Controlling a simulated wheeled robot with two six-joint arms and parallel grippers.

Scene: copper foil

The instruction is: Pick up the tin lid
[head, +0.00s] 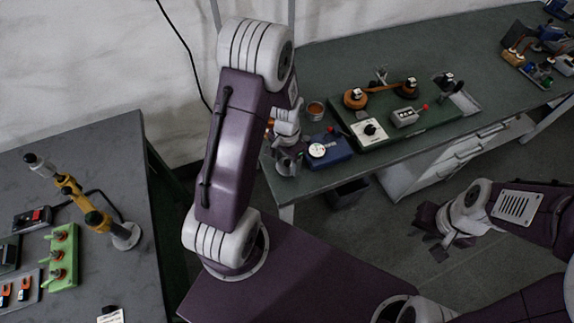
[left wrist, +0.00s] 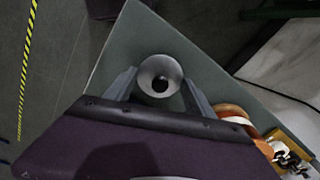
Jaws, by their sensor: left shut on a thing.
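My left gripper (head: 287,163) hangs at the front left corner of the far green-topped bench. In the left wrist view its two grey fingers (left wrist: 160,92) are closed on the sides of a round, shiny grey metal piece with a dark centre, which looks like the tin lid (left wrist: 160,72). In the head view the lid is hidden or too small to make out at the gripper. A small round open tin (head: 315,110) with a copper-brown inside stands on the bench just behind the gripper. My right gripper (head: 437,236) is open and empty, over the floor right of the bench.
Close right of the left gripper are a blue box with a white dial (head: 329,152) and a green board (head: 398,125) with copper reels and a meter. A second bench (head: 100,150) at left holds a yellow-jointed stand (head: 80,200) and a green switch block (head: 63,257). A dark bin (head: 348,192) stands below.

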